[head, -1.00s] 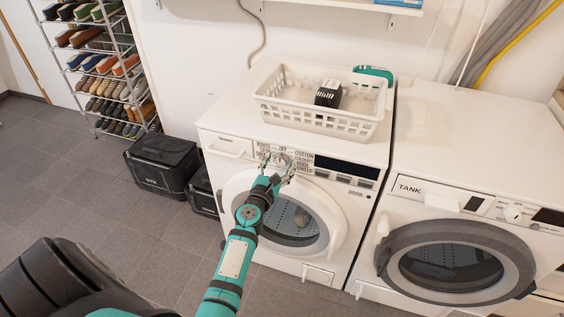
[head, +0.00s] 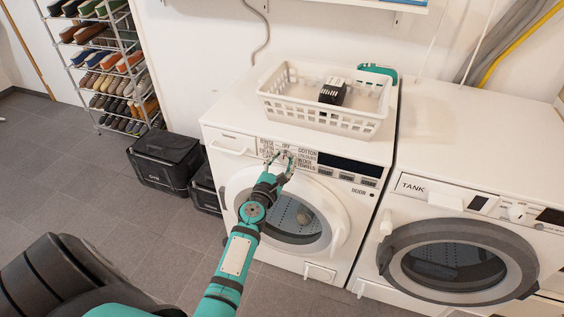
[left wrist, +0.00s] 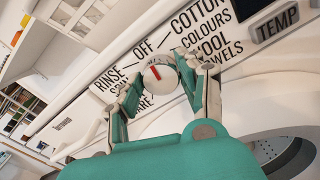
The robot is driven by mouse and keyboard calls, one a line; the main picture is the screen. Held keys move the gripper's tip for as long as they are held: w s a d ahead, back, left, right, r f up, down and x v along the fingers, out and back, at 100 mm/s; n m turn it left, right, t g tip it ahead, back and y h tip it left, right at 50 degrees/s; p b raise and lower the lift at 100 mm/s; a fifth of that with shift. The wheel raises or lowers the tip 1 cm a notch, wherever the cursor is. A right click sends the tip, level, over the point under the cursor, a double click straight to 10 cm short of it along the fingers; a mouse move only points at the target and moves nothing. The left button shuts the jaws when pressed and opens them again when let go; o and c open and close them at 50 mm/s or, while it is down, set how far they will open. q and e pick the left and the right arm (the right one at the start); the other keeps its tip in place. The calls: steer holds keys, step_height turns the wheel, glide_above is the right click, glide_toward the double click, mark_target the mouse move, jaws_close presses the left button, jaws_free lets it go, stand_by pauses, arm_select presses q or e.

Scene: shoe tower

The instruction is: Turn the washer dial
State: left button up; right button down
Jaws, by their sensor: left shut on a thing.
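The washer (head: 330,190) is the white front loader at the middle of the head view. Its round white dial (left wrist: 158,73) has a red mark and sits among printed labels such as OFF, RINSE, COTTON and WOOL in the left wrist view. The red mark points up and left, close to the OFF label. My left gripper (head: 281,160) is at the dial on the control panel, with one finger on each side of it. It is shut on the dial. My right gripper is not seen.
A white basket (head: 322,115) with a black and white item (head: 333,92) stands on the washer. A second washer (head: 450,255) marked TANK is at the right. Black crates (head: 165,160) and a shoe rack (head: 105,70) stand at the left. Grey floor is open at the left.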

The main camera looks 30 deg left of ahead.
arm_select(q)
steer(key=shift+r+m, duration=0.1)
steer(key=shift+m, duration=2)
steer(key=o, duration=1.2)
steer(key=shift+w+d, duration=0.1)
steer(key=shift+s, duration=0.2)
steer(key=v, duration=1.1)
steer(key=shift+s, duration=0.3)
